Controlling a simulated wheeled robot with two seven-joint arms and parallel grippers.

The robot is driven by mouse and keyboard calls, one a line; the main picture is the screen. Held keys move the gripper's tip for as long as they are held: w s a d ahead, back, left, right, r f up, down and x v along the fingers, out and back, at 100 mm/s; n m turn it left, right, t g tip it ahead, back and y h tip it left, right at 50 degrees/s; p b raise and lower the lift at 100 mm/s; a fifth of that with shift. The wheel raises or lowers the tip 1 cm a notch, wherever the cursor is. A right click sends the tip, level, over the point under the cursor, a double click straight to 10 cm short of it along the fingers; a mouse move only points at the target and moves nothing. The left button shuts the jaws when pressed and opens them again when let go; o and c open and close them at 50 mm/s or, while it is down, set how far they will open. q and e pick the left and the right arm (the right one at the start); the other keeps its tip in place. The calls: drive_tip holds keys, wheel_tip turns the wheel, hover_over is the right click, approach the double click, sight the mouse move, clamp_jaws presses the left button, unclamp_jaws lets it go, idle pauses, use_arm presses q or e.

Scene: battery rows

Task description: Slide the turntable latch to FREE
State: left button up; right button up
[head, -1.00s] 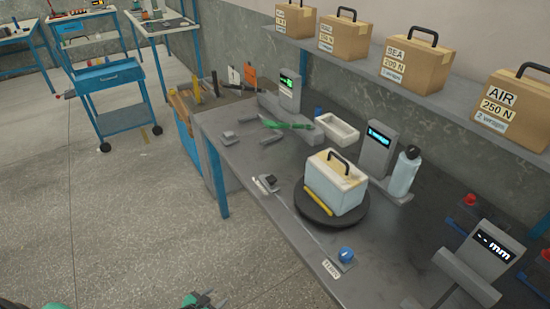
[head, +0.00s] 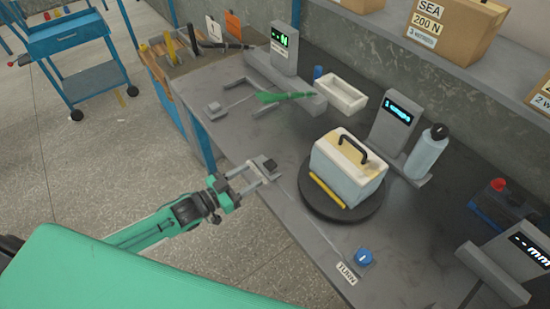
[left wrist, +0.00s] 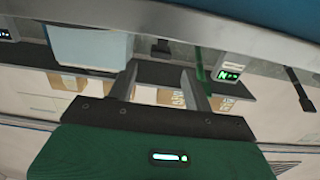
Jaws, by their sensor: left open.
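The turntable latch (head: 264,163), a small dark knob on a grey plate, sits at the table's left edge. My left gripper (head: 260,174) is open, with its fingertips at the latch in the head view. I cannot tell whether they touch it or straddle the knob. The latch's label is hidden there. The round dark turntable (head: 355,215) carries a white box (head: 348,175) with a black handle and a yellow bar. In the left wrist view, my open gripper's fingers (left wrist: 162,88) have nothing clear between them. My right gripper is not in view.
A blue knob (head: 364,257) with a TURN label stands near the front edge. A display stand (head: 393,120), a bottle (head: 427,152) and a white tray (head: 341,92) are behind the turntable. A green object (head: 285,96) lies near the far end.

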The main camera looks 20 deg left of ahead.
sight(274, 162)
use_arm(q)
drive_tip(key=p+x, duration=0.1)
drive_tip(key=x, duration=0.7)
drive_tip(key=shift+w+d+r, duration=0.1)
drive_tip(key=shift+w+d, duration=0.05)
drive_tip(key=shift+w, duration=0.1)
drive_tip(key=shift+w+d, duration=0.45)
drive_tip(key=shift+w, duration=0.15)
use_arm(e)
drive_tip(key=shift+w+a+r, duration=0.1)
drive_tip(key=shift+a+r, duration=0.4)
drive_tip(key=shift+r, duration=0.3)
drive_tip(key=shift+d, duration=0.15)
use_arm(q)
clamp_jaws()
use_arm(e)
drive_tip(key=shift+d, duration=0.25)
